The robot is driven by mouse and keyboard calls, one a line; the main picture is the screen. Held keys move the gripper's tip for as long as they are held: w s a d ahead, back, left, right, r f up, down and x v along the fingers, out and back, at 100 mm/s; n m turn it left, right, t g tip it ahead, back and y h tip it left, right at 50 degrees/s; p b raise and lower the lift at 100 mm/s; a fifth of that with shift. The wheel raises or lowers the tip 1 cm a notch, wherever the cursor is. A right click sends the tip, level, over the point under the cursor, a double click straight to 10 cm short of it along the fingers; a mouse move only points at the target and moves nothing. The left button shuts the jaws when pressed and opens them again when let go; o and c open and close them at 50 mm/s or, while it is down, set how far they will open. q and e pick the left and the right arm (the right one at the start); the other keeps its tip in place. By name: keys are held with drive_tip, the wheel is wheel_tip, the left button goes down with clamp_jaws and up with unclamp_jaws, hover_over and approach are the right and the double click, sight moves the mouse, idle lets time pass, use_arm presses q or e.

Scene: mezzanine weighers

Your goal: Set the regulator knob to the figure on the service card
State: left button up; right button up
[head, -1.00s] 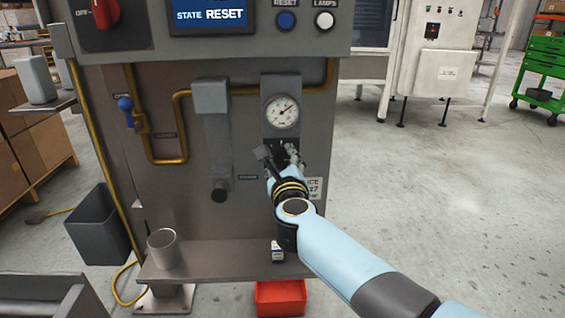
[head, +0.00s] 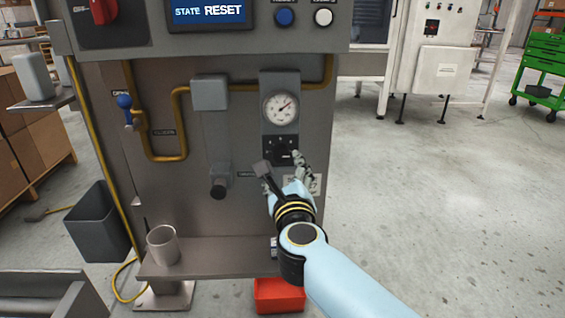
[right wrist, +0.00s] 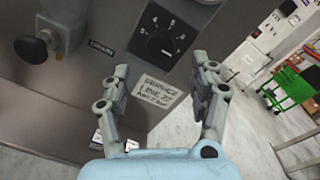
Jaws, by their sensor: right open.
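The regulator knob (head: 283,155) is black, on a dark plate below a round white gauge (head: 281,108). In the right wrist view the knob (right wrist: 156,48) sits inside a ring of white figures; which one it points at is unclear. The service card (right wrist: 158,92) is a pale label below the knob plate, its print too blurred to read surely; my arm partly hides it in the head view. My right gripper (right wrist: 163,70) is open and empty, apart from the knob, its fingers on either side of the card in that view. It shows below the knob in the head view (head: 283,173). My left gripper is not in view.
A black round knob (head: 218,192) sticks out left of my right gripper, and a blue-handled valve (head: 126,107) is farther left. A shelf (head: 205,261) below carries a grey cup (head: 162,245). A red bin (head: 279,296) is under it. Open floor lies to the right.

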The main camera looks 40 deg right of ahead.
drive_tip(key=v, duration=0.5)
drive_tip(key=shift+s+a, duration=0.2)
drive_tip(key=s+a+f+n+g+y+p, duration=0.1)
drive_tip(key=s+f+n+g+y, duration=0.1)
drive_tip(key=s+f+n, duration=0.65)
drive_tip(key=s+f+n+g+y+p, duration=0.1)
drive_tip(key=s+f+n+g+y, duration=0.3)
drive_tip(key=f, duration=0.8)
drive_tip(key=s+a+f+n+t+y, duration=0.1)
drive_tip(key=s+f+n, duration=0.5)
drive_tip(key=f, duration=0.4)
drive_tip(key=s+d+f+n+g, duration=0.1)
drive_tip(key=s+f+n+g, duration=0.2)
drive_tip(key=s, duration=0.6)
drive_tip(key=s+d+f+n+g, duration=0.1)
drive_tip(key=s+f+n+g, duration=0.2)
drive_tip(key=s+f+n, duration=0.2)
drive_tip(key=s+d+f+n+g, duration=0.1)
drive_tip(key=s+f+n+g, duration=0.3)
drive_tip(key=s+n, duration=0.5)
drive_tip(key=s, duration=0.6)
drive_tip(key=shift+f+y+p, duration=0.25)
drive_tip(key=shift+y+p, duration=0.05)
drive_tip(key=shift+p, duration=0.05)
